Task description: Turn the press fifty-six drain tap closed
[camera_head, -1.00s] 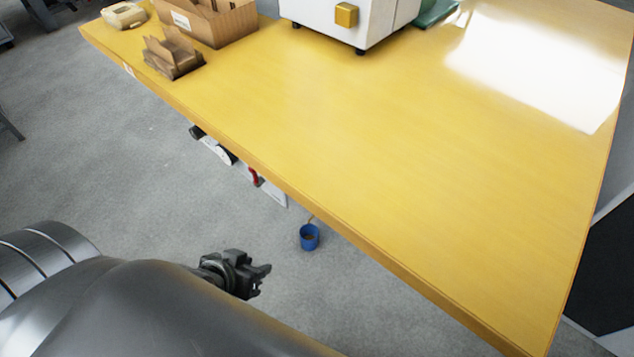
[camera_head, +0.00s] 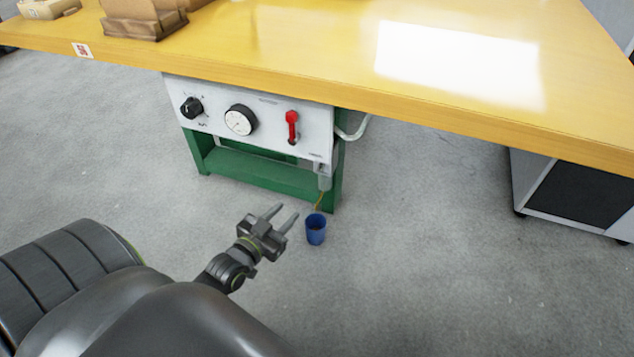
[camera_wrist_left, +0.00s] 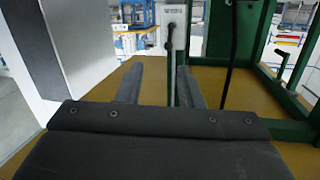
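Under the table edge, a light grey panel (camera_head: 268,118) carries a red-handled tap (camera_head: 292,124) at its right; the handle stands roughly upright. A pipe end (camera_head: 325,181) hangs below the panel's right side, with a thin yellowish streak under it above a blue cup (camera_head: 316,234) on the floor. My left gripper (camera_head: 287,211) is open and empty, left of the cup and below the tap, apart from both. In the left wrist view its fingers (camera_wrist_left: 160,70) are spread, with a dark lever (camera_wrist_left: 171,38) on a pale plate beyond them. My right gripper is out of view.
The panel also holds a black knob (camera_head: 191,107) and a round gauge (camera_head: 240,120). A green frame (camera_head: 255,171) stands beneath it. The yellow table (camera_head: 300,72) overhangs the panel. A grey cabinet (camera_head: 580,195) stands at right.

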